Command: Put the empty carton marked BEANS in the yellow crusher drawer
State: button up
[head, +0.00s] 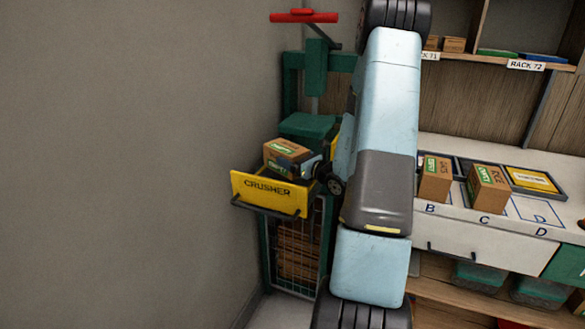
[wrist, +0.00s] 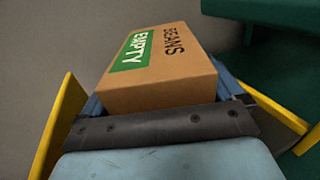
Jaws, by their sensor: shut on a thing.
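The brown carton (wrist: 160,85) shows the word BEANS and a green EMPTY label in the wrist view. In the head view the carton (head: 285,155) is over the yellow crusher drawer (head: 262,192), behind its front panel marked CRUSHER. My gripper (head: 312,168) is shut on the carton. In the wrist view the drawer's yellow walls (wrist: 60,125) show on both sides of my gripper (wrist: 160,108). The drawer is pulled out. The carton's underside is hidden, so I cannot tell whether it touches the drawer floor.
The green crusher frame (head: 290,85) with a red handle (head: 303,17) stands behind the drawer. A wall (head: 130,150) is on the left. On the right a bench (head: 470,235) holds two cartons (head: 435,178) (head: 488,188) at spots B and C, and a dark tray (head: 535,181).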

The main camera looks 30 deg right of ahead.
jog(key=shift+w+f, duration=0.35)
jog(key=shift+f, duration=1.45)
jog(key=o, duration=0.7)
jog(key=shift+f, duration=0.1)
jog(key=shift+c, duration=0.2)
jog(key=v, duration=1.2)
